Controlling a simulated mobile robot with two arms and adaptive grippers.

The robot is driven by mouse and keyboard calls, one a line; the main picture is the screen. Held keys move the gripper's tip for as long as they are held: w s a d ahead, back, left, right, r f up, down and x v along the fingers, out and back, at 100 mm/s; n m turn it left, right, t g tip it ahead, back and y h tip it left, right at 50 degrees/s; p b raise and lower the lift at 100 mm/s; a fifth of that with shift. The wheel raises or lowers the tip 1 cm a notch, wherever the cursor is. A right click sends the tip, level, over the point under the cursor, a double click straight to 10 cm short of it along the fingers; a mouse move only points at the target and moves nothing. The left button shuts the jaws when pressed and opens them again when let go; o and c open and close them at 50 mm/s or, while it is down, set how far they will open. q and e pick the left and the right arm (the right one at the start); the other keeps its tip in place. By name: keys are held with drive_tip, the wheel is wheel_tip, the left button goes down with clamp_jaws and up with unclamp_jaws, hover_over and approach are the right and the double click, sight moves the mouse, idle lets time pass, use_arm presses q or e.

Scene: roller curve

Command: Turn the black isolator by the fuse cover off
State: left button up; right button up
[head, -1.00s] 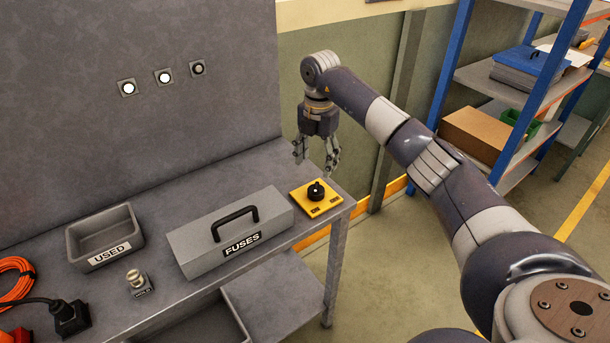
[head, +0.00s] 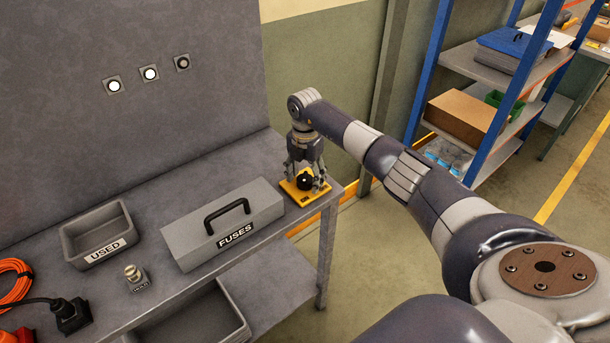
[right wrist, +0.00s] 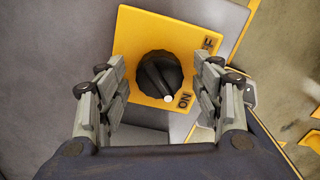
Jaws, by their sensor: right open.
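The black isolator knob (head: 305,181) sits on a yellow plate (head: 290,190) at the table's right end, beside the grey FUSES cover (head: 185,238). In the right wrist view the knob (right wrist: 153,72) is round and ridged, with a white-tipped pointer beside the ON label (right wrist: 185,98). Another label (right wrist: 208,44), partly hidden, lies farther up the plate. My right gripper (head: 306,176) points down over the plate, open. In the right wrist view its fingers (right wrist: 161,80) stand on either side of the knob, with gaps showing. My left gripper is out of view.
The USED tray (head: 112,250), a small metal fitting (head: 134,277), a black plug (head: 72,316) and an orange cable (head: 12,285) are on the table's left. Three wall buttons (head: 149,74) are behind. A blue-framed shelf (head: 432,70) stands to the right.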

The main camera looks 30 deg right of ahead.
drive_tip(key=shift+c, duration=0.8)
drive_tip(key=c, duration=0.9)
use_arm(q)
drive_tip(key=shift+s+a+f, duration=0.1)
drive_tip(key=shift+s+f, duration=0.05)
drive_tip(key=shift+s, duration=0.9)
